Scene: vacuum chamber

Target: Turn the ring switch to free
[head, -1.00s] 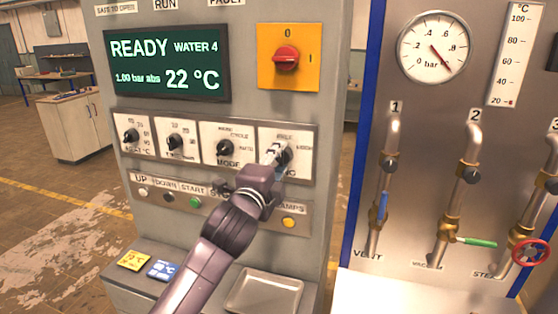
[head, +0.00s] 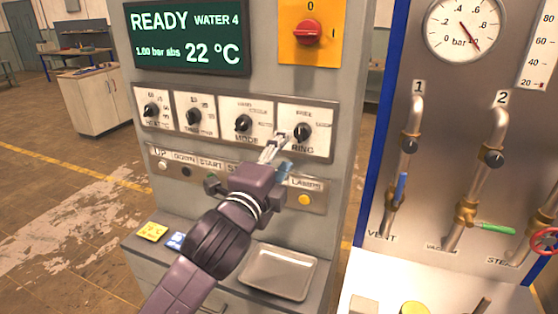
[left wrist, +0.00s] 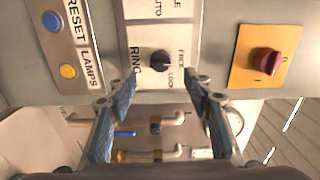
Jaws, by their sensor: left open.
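The ring switch (head: 303,131) is a black knob on a white plate marked RING, at the right end of the row of knobs. In the left wrist view the same knob (left wrist: 160,62) shows ahead between the fingers, with FREE and LOCK lettering beside it. Which mark it points at is too small to tell. My left gripper (head: 273,149) is open and empty, just below and left of the knob in the head view. The left wrist view shows its two fingers (left wrist: 152,90) spread apart, clear of the knob. My right gripper is not in view.
The MODE knob (head: 243,123) is close on the left. Below are a button strip with a yellow LAMPS button (head: 305,200) and a grey tray (head: 280,272). A red switch (head: 308,32) on a yellow plate is above. Pipes with valves (head: 400,187) stand at the right.

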